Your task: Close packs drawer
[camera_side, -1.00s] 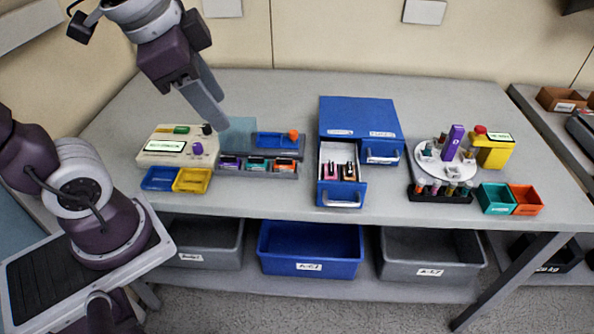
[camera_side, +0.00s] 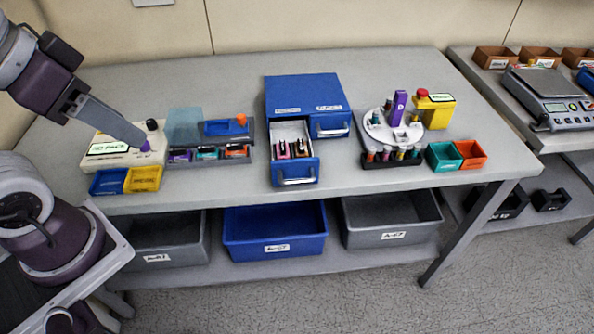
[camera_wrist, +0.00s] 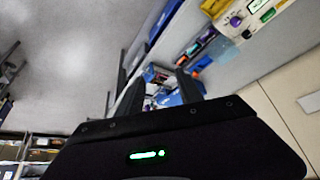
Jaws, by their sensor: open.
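A blue cabinet (camera_side: 305,92) stands mid-table with two front drawers. Its left drawer (camera_side: 296,174), the packs drawer by its contents, is pulled out toward the front edge. Pink and dark packs (camera_side: 292,149) stand inside it. In the wrist view the open, empty fingers (camera_wrist: 158,86) frame a blurred blue part of the bench that I cannot identify for certain.
The beige pump (camera_side: 103,148) shows NO PACK. Blue (camera_side: 109,182) and yellow (camera_side: 144,179) bins stand before it. A grey rack (camera_side: 209,158) lies left of the drawer. A white carousel (camera_side: 390,131) stands right. Table before the drawer is clear.

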